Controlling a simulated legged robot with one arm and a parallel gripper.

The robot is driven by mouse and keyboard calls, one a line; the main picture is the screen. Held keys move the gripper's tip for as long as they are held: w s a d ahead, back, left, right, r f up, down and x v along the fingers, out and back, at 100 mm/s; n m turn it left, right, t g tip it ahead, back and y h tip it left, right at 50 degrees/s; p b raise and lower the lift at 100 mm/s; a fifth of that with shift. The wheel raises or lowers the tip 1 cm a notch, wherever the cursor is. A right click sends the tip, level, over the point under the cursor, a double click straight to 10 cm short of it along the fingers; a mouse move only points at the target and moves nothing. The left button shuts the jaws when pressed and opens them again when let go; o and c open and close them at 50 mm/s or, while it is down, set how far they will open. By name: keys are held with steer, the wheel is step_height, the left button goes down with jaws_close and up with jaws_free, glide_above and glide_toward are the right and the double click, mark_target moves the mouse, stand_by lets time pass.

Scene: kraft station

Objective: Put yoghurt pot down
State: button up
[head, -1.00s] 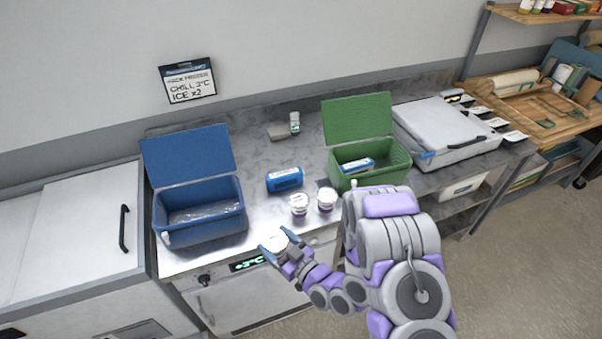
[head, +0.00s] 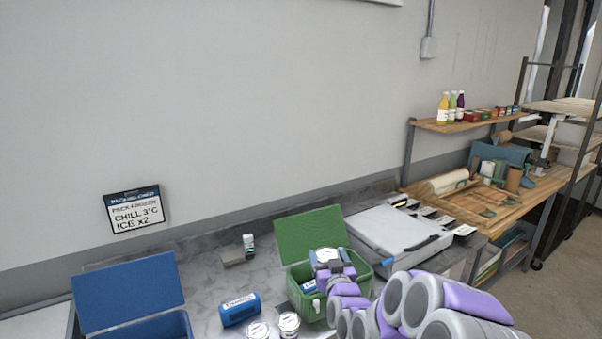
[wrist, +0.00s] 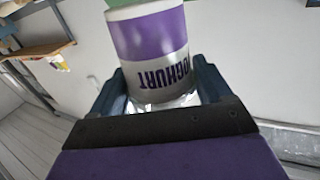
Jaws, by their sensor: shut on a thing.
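My gripper (head: 332,264) is shut on a yoghurt pot (wrist: 152,48), which has a white body with a purple band and lettering in the wrist view. In the head view the held pot's white lid (head: 328,255) shows between the fingers, over the open green cool box (head: 308,312). I cannot tell how far above the box floor the pot is. Two more yoghurt pots with white lids, one at the left (head: 258,329) and one at the right (head: 289,323), stand on the steel counter left of the green box.
A blue ice pack (head: 240,309) lies on the counter, and another blue pack (head: 310,287) is inside the green box. The raised green lid (head: 309,233) stands behind my gripper. An open blue box (head: 130,295) is at left, a grey case (head: 398,242) at right.

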steer(key=d+r+m+h, duration=0.2)
steer(key=d+r+h, duration=0.1)
steer(key=d+r, duration=0.35)
steer(key=s+a+f+n+g+y+p, duration=0.1)
steer(key=s+a+f+n+y, duration=0.3)
steer(key=a+f, duration=0.5)
steer(key=s+a+f+n+g+y+p, duration=0.1)
steer(key=s+a+f+n+y+p, duration=0.15)
steer(key=a+f+y, duration=0.45)
steer(key=s+a+f+n+g+y, duration=0.1)
steer(key=s+a+f, duration=0.2)
steer(key=s, duration=0.3)
steer(key=s+a+f+n+g+y+p, duration=0.1)
steer(key=s+a+f+n+g, duration=0.1)
steer(key=s+a, duration=0.4)
steer(key=s+a+f+n+g+y, duration=0.1)
steer(key=s+a+f+g+y, duration=0.1)
steer(key=s+a+f, duration=0.2)
steer(key=s, duration=0.3)
steer(key=shift+a+n+p, duration=0.25)
steer(key=shift+n+p, duration=0.1)
steer(key=shift+p, duration=0.05)
steer(key=shift+f, duration=0.1)
